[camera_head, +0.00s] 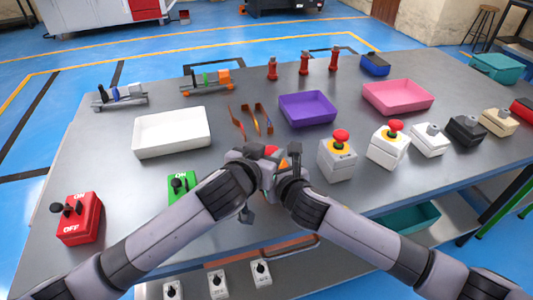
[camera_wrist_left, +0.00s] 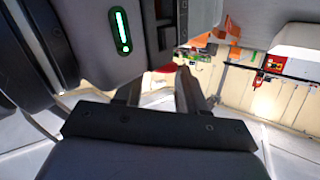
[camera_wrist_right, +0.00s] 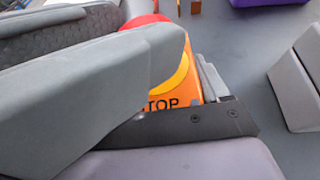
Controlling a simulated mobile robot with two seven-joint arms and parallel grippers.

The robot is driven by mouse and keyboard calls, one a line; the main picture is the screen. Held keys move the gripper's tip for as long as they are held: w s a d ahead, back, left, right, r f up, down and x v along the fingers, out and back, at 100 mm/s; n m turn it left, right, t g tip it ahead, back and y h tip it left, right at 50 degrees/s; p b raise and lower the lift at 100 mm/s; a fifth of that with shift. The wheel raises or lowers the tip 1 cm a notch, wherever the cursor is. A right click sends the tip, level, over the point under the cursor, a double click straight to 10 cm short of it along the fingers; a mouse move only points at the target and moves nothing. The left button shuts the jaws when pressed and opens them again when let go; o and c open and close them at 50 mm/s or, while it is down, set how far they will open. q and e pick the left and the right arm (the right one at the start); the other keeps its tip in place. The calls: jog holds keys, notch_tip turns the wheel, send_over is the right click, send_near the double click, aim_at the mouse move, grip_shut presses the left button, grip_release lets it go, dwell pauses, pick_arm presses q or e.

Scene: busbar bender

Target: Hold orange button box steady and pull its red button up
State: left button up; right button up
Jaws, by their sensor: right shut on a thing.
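The orange button box (camera_wrist_right: 190,82) shows in the right wrist view, with a yellow ring, part of the word STOP and its red button (camera_wrist_right: 146,20) on top. Grey gripper parts hide much of it there. In the head view only a little of the box (camera_head: 280,154) shows between my two grippers. My right gripper (camera_head: 288,167) is shut on the box from the right. My left gripper (camera_head: 262,165) is at the box from the left. In the left wrist view its fingers stand apart, with a bit of red at their far end; contact with the button cannot be told.
Two white boxes with red buttons (camera_head: 339,159) (camera_head: 389,145) stand to the right. A green switch box (camera_head: 183,186) and a red switch box (camera_head: 78,218) are to the left. White (camera_head: 172,143), purple (camera_head: 307,123) and pink (camera_head: 398,109) trays lie behind on the grey table.

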pick_arm(q)
grip_shut()
jog(key=shift+r, duration=0.65)
pick_arm(e)
jog(key=shift+f, duration=0.1)
jog(key=shift+d, duration=0.1)
pick_arm(q)
jog(key=o, duration=1)
grip_release()
jog(key=shift+s+a+r, duration=0.15)
jog(key=shift+s+a, duration=0.05)
jog(key=shift+s, duration=0.35)
jog(key=v, duration=1.1)
jog(key=shift+w, duration=0.1)
